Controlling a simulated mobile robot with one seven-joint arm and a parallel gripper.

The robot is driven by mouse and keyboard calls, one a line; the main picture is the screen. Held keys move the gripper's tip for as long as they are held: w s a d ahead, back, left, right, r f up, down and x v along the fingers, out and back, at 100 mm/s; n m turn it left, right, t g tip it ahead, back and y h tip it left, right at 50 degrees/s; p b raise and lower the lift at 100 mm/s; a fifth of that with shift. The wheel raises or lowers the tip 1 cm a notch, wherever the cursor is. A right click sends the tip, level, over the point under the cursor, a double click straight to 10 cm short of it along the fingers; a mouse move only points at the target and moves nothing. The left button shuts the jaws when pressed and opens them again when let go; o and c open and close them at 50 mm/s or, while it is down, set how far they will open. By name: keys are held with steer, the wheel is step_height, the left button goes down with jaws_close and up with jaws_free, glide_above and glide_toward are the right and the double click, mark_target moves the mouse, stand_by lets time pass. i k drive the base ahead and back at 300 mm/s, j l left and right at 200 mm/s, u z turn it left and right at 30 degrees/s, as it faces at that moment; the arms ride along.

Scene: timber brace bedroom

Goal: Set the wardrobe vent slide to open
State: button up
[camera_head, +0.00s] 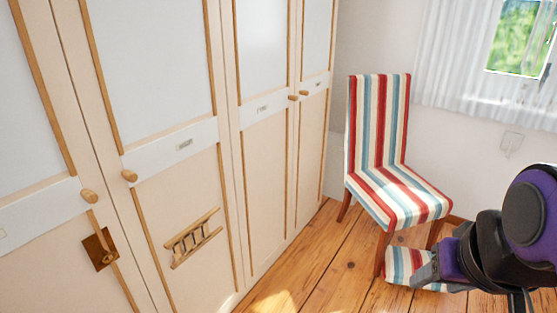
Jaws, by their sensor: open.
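The wardrobe (180,80) fills the left side, with cream doors and wooden trim. A slatted wooden piece (193,238), which looks like the vent slide, sits low on a door panel, with slanted rails and short crossbars. I cannot tell its setting. A brown metal plate (98,252) with a wooden bar across it is on the door further left. My gripper (420,274) is at the lower right, open, in front of striped fabric and well away from the wardrobe. My arm partly hides its jaws, and nothing shows held in it.
A striped chair (378,120) stands right of the wardrobe. A low striped piece (397,262) is behind my gripper. Round door knobs (129,175) stick out from the wardrobe. Bare wooden floor (315,262) lies between wardrobe and chair. A curtained window (522,40) is upper right.

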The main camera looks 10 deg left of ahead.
mark_target(195, 243)
steer(key=u, duration=1.5)
